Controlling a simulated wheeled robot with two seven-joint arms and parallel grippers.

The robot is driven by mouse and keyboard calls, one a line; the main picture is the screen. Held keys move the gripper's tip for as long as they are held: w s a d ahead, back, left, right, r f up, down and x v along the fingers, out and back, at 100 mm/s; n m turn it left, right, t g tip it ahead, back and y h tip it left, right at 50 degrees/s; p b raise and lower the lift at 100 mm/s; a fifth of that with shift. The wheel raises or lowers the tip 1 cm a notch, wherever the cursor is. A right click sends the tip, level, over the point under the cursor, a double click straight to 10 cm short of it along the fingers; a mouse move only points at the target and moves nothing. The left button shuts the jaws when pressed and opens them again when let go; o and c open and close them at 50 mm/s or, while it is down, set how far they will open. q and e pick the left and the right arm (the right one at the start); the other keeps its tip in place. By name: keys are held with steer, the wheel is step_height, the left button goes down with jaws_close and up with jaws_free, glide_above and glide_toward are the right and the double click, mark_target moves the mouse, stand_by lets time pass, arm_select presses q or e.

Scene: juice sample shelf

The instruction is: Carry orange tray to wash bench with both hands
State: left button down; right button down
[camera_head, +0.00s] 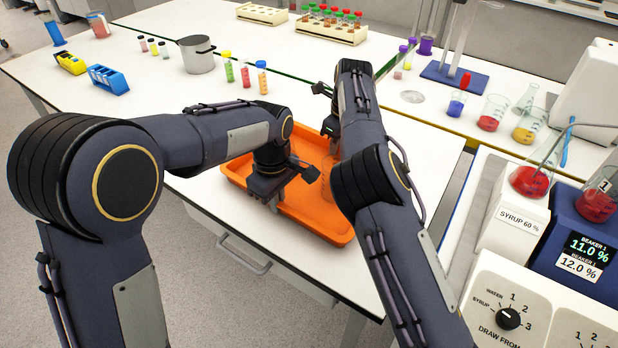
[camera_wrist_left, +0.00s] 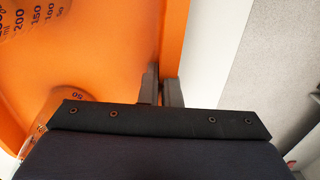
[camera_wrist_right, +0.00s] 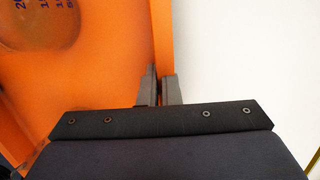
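The orange tray (camera_head: 311,222) lies on the white bench near its front edge, with a clear graduated beaker (camera_head: 329,172) in it. The beaker also shows in the left wrist view (camera_wrist_left: 48,22). My left gripper (camera_wrist_left: 161,88) is shut on the tray's near wall, one finger inside and one outside. My right gripper (camera_wrist_right: 161,88) is shut on the tray's far wall in the same way. In the head view my arms hide parts of the tray and the right fingertips. I cannot identify the wash bench.
Tube racks (camera_head: 331,27) stand at the back. Beakers (camera_head: 492,112) and a dispensing machine (camera_head: 506,318) are at the right. Grey floor (camera_head: 120,270) is clear at the front left.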

arm_select(q)
steer(key=shift+r, duration=0.2)
arm_select(e)
steer(key=shift+r, duration=0.2)
